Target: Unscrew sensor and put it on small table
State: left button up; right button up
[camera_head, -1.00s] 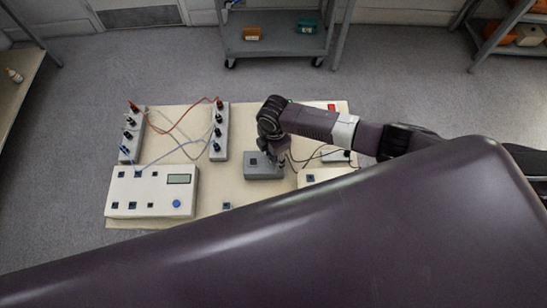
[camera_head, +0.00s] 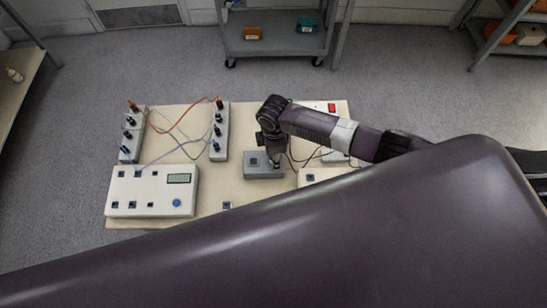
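A grey block (camera_head: 261,170) with a small dark square on its top sits in the middle of a cream tabletop (camera_head: 236,180). My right arm comes in from the right. Its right gripper (camera_head: 275,157) points down at the right part of the grey block's top. The fingers are small and dark, and I cannot tell whether they are open, shut or touching anything. I cannot make out the sensor; the gripper and wrist cover that part of the block. My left gripper is not in view.
A white box with a display (camera_head: 152,191) stands at the table's left. Two grey terminal strips (camera_head: 132,136) (camera_head: 219,133) with wires stand behind it. A red switch (camera_head: 331,107) is at the back right. A grey cart (camera_head: 275,45) stands beyond. My own dark body hides the foreground.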

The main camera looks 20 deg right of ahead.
grip_shut()
jog(key=n, duration=0.4)
jog(key=shift+b, duration=0.3)
jog(key=shift+n, duration=1.2)
jog(key=shift+n+b, duration=0.3)
jog(key=shift+n, duration=0.5)
jog(key=shift+s+n+b, duration=0.1)
jog(key=shift+n+b, duration=0.35)
jog(key=shift+n, duration=1.55)
